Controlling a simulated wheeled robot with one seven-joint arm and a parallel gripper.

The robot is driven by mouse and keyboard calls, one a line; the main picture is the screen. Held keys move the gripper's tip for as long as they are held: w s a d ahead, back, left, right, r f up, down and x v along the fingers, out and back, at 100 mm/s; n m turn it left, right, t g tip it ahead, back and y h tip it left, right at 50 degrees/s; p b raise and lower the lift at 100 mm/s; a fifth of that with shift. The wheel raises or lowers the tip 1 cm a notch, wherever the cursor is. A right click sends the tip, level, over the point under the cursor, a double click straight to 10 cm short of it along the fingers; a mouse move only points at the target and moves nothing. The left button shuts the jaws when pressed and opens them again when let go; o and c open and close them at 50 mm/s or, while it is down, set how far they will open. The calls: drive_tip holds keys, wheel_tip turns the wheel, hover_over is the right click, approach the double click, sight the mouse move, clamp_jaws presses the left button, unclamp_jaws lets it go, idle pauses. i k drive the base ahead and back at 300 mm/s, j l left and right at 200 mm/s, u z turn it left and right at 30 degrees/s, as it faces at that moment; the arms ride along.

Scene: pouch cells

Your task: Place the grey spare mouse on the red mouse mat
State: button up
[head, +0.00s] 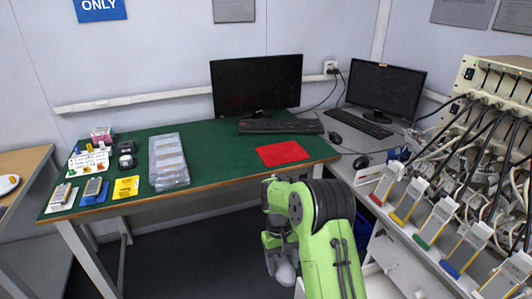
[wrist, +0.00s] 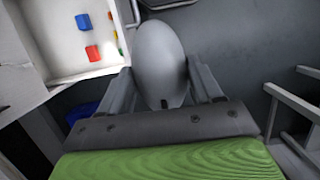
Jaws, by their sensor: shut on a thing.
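The red mouse mat (head: 282,153) lies flat and bare on the right part of the green table top. The grey spare mouse (wrist: 160,55) is between the two fingers of my gripper (wrist: 163,82) in the wrist view, and the gripper is shut on it. In the head view the mouse (head: 285,273) shows at the lower end of my gripper (head: 281,258), below and in front of the table's front edge, apart from the mat. Part of the mouse is hidden by the gripper.
The green table (head: 225,150) has clear room around the mat. A black keyboard (head: 281,126) and monitor (head: 257,85) stand behind it. Black mice (head: 335,137) (head: 361,162) lie to the right. A rack with cables (head: 490,130) and coloured holders stands at the right.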

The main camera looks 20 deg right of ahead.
sight(282, 152)
drive_tip(key=i+j+u, duration=0.1)
drive_tip(key=i+u, duration=0.65)
drive_tip(key=i+l+u, duration=0.15)
drive_tip(key=i+u, duration=0.25)
drive_tip(key=k, duration=0.1)
